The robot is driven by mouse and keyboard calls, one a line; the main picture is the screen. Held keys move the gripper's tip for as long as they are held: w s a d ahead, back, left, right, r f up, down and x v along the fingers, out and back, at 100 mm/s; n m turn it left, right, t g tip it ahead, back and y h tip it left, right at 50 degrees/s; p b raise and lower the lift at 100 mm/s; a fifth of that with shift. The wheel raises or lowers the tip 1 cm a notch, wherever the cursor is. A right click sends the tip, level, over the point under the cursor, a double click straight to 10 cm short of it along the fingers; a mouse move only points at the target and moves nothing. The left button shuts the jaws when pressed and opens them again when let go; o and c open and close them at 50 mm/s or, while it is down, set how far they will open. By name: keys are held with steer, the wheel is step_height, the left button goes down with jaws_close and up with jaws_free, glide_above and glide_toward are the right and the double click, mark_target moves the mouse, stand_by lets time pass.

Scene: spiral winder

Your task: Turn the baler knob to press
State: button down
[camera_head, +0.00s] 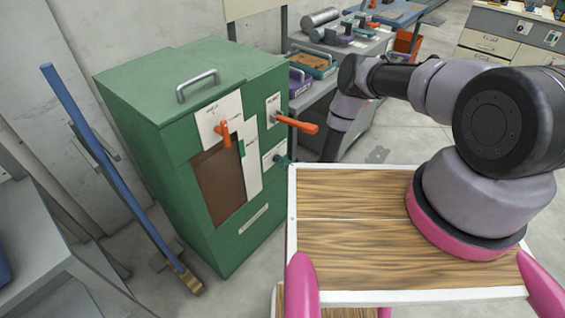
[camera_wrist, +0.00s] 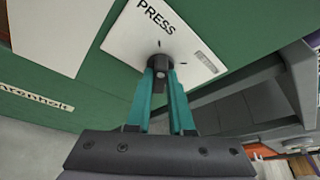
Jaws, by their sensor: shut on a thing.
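The baler (camera_head: 160,95) is a green cabinet at the left centre of the head view. Its dark knob (camera_wrist: 160,68) sits on a white plate (camera_wrist: 125,35) marked PRESS in the wrist view. My gripper (camera_wrist: 161,75) has teal fingers closed around the knob, which shows between the fingertips. In the head view the gripper (camera_head: 281,161) reaches the lower right plate (camera_head: 272,152) of the baler, mostly hidden behind the wooden top. The knob's pointer is not clear to me.
Orange handles (camera_head: 298,124) stick out from the baler above the knob. My wood-topped base stands close on the right. A blue-handled broom (camera_head: 110,160) leans at the left. A grey bench (camera_head: 335,60) with tools stands behind.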

steer(key=shift+s+f+n+t, duration=0.1)
steer(key=shift+n+t, duration=0.2)
steer(key=shift+n, duration=0.2)
stand_by(0.3)
steer(key=c, duration=0.8)
jaws_free()
steer(key=v, duration=1)
steer(key=shift+s+d, duration=0.15)
steer(key=shift+s, duration=0.15)
